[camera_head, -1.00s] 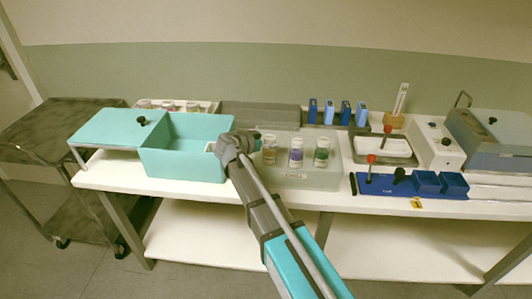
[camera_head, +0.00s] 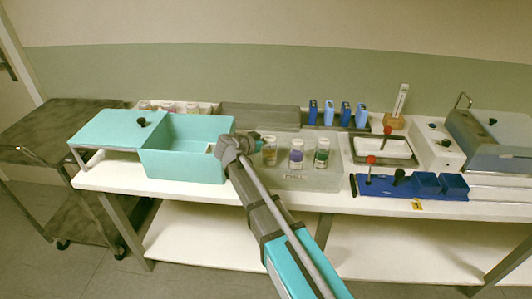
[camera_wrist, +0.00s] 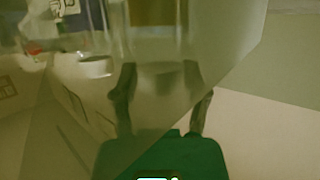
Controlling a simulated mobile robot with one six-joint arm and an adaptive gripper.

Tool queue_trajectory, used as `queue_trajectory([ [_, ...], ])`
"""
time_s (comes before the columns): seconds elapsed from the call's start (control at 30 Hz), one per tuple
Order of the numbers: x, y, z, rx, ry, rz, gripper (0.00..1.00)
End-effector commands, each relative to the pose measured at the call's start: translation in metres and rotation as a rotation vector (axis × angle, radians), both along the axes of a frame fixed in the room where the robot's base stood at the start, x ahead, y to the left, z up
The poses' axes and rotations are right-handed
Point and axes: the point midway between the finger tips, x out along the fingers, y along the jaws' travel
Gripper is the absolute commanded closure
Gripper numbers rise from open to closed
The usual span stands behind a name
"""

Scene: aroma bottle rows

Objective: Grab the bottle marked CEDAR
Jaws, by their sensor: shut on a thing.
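Three bottles stand in a row on a pale tray (camera_head: 310,181) in the head view. The left one has an amber-brown label (camera_head: 269,155), the middle one a purple label (camera_head: 295,156), the right one a green label (camera_head: 321,155). No label is legible, so I cannot tell which reads CEDAR. My gripper (camera_head: 258,146) is at the left bottle, its fingers mostly hidden behind my wrist. In the wrist view my gripper (camera_wrist: 160,84) has its two dark fingers on either side of a clear glassy body, shut on it. This fits the left bottle.
A turquoise open bin (camera_head: 180,166) is close left of my wrist. More bottles (camera_head: 168,107) sit in a white tray behind it. Blue blocks (camera_head: 346,112) stand behind the bottle row. A blue rack (camera_head: 410,187) and a white tray (camera_head: 384,149) lie to the right.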

Motion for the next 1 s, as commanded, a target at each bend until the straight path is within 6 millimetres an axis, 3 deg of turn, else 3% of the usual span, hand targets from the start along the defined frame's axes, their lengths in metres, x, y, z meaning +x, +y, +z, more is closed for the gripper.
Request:
queue_trajectory([
  [0.47, 0.000, 0.000, 0.007, 0.000, 0.000, 0.000, 1.00],
  [0.83, 0.000, 0.000, 0.037, 0.000, 0.000, 0.000, 1.00],
  [1.0, -0.017, 0.007, 0.057, -0.001, 0.000, 0.000, 1.00],
])
